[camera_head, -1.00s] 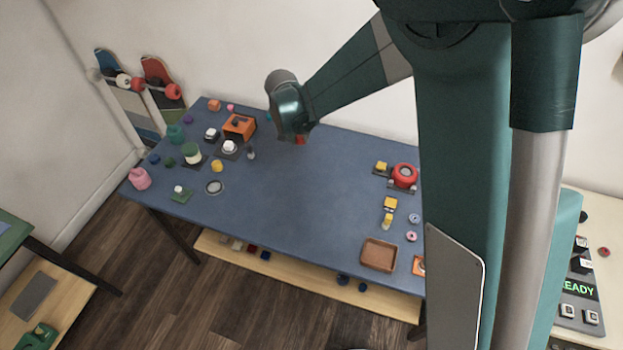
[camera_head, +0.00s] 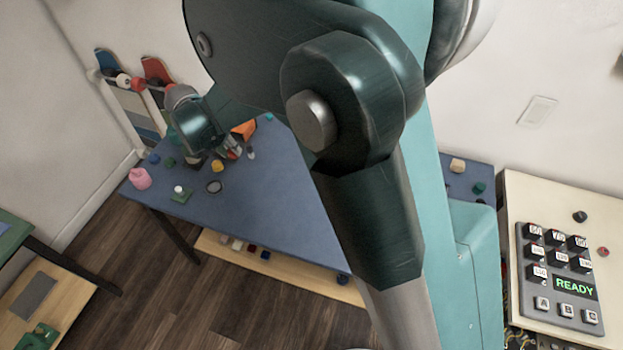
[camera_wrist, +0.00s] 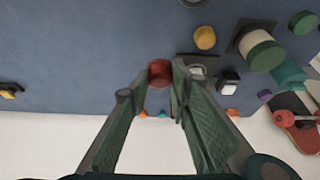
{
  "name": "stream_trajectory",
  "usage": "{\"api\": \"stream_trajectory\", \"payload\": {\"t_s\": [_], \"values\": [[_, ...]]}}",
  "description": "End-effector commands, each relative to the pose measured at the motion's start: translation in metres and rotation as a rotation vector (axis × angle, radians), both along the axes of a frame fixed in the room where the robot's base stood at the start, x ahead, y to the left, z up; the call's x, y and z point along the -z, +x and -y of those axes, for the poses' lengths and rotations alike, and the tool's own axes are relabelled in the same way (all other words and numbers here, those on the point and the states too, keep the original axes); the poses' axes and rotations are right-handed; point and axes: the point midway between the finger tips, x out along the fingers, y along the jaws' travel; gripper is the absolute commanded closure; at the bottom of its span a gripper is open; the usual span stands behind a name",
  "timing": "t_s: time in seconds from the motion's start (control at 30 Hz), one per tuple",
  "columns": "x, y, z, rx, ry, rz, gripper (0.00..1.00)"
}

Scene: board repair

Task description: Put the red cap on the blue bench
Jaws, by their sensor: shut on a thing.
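The red cap (camera_wrist: 160,71) is held between the fingertips of my gripper (camera_wrist: 161,84) in the wrist view. In the head view my gripper (camera_head: 231,150) is over the left part of the blue bench (camera_head: 265,200), and a small bit of red shows at its tips. The bench also shows in the wrist view (camera_wrist: 90,60). I cannot tell whether the cap touches the bench top or hangs above it. My arm hides the middle and right of the bench in the head view.
The wrist view shows a white-and-green jar (camera_wrist: 262,50) and skateboards (camera_wrist: 297,120) at right. Bench left of the cap looks mostly clear.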

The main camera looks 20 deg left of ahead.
Motion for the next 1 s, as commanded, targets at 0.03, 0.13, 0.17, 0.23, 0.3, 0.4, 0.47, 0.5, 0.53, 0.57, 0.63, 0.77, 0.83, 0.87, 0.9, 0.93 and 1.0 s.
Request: {"api": "stream_trajectory", "payload": {"t_s": [0.03, 0.13, 0.17, 0.23, 0.3, 0.4, 0.47, 0.5, 0.53, 0.57, 0.63, 0.77, 0.83, 0.87, 0.9, 0.93, 1.0], "values": [[0.000, -0.002, -0.002, 0.000, 0.000, 0.000, 0.86], [0.000, -0.004, -0.004, 0.001, 0.000, 0.001, 0.86], [0.000, -0.004, -0.004, 0.001, 0.000, 0.001, 0.86], [0.000, -0.004, -0.004, 0.001, 0.000, 0.000, 0.86], [0.000, -0.004, -0.004, 0.001, 0.000, 0.000, 0.86], [0.000, -0.004, -0.004, 0.001, 0.000, 0.000, 0.86], [0.000, -0.004, -0.004, 0.001, 0.000, 0.000, 0.86], [0.000, -0.004, -0.004, 0.001, 0.000, 0.000, 0.86], [0.000, -0.004, -0.004, 0.001, 0.000, 0.000, 0.86], [0.000, -0.004, -0.004, 0.001, 0.000, 0.000, 0.86], [0.002, -0.004, -0.004, 0.001, 0.000, 0.000, 0.86], [0.011, -0.003, -0.004, 0.001, 0.000, 0.000, 0.86], [0.020, -0.004, -0.004, 0.001, 0.000, 0.000, 0.86], [0.024, -0.004, -0.004, 0.001, 0.000, 0.000, 0.86], [0.030, -0.004, -0.004, 0.001, 0.000, 0.000, 0.86], [0.034, -0.004, -0.004, 0.001, 0.000, 0.000, 0.86], [0.044, -0.003, -0.004, 0.001, 0.000, 0.000, 0.86]]}}
